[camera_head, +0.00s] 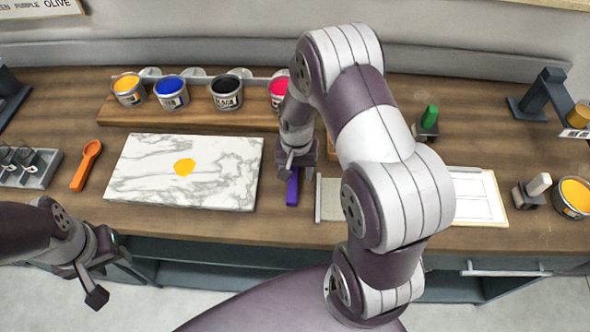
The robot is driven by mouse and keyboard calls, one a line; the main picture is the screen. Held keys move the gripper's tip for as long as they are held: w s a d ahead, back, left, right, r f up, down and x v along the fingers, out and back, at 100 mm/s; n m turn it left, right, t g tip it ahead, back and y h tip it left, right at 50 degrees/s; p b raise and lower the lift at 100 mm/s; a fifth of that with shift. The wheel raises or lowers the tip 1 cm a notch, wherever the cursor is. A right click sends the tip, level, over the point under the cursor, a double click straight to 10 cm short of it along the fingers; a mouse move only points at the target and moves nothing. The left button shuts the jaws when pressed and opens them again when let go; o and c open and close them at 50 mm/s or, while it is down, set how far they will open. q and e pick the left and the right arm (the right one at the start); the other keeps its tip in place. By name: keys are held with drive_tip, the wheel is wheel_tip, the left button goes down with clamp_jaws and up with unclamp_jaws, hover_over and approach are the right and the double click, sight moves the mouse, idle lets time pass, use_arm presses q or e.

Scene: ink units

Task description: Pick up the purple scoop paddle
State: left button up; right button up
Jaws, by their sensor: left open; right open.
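The purple scoop paddle (293,189) lies on the wooden worktop, just right of the marble slab. Only part of it shows below my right gripper (288,172), which hides the rest. The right gripper is open and close above the paddle; I cannot tell whether its fingers touch it or straddle it. My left gripper (95,290) is open and empty at the lower left, in front of the worktop edge.
An orange scoop (87,165) and grey rack (35,178) lie left. Several ink cans, including the blue one (171,95), stand on a wooden riser (190,117) behind. A white sheet (480,202) lies right.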

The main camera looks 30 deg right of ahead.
sight(295, 179)
drive_tip(key=shift+a+f, duration=0.35)
drive_tip(key=shift+f, duration=0.15)
drive_tip(key=shift+w+a+f, duration=0.15)
drive_tip(key=shift+a, duration=0.1)
drive_tip(key=shift+d, duration=0.15)
drive_tip(key=shift+c, duration=0.7)
drive_tip(key=shift+d, duration=0.2)
drive_tip(key=c, duration=0.5)
clamp_jaws()
drive_tip(key=shift+a, duration=0.2)
drive_tip(key=shift+d+r, duration=0.1)
drive_tip(key=shift+r, duration=0.25)
drive_tip(key=r, duration=0.2)
drive_tip(key=s+r+b, duration=0.1)
drive_tip(key=shift+r, duration=0.4)
use_arm(q)
drive_tip(key=shift+a+f+b, duration=0.2)
drive_tip(key=shift+a+f, duration=0.05)
drive_tip(key=shift+f, duration=0.2)
drive_tip(key=shift+a+f+b, duration=0.2)
drive_tip(key=shift+f, duration=0.25)
use_arm(e)
drive_tip(key=s+a+r, duration=0.1)
drive_tip(key=s+r, duration=0.5)
drive_tip(key=s, duration=0.5)
drive_tip(key=shift+a+r, duration=0.2)
drive_tip(key=shift+r, duration=0.1)
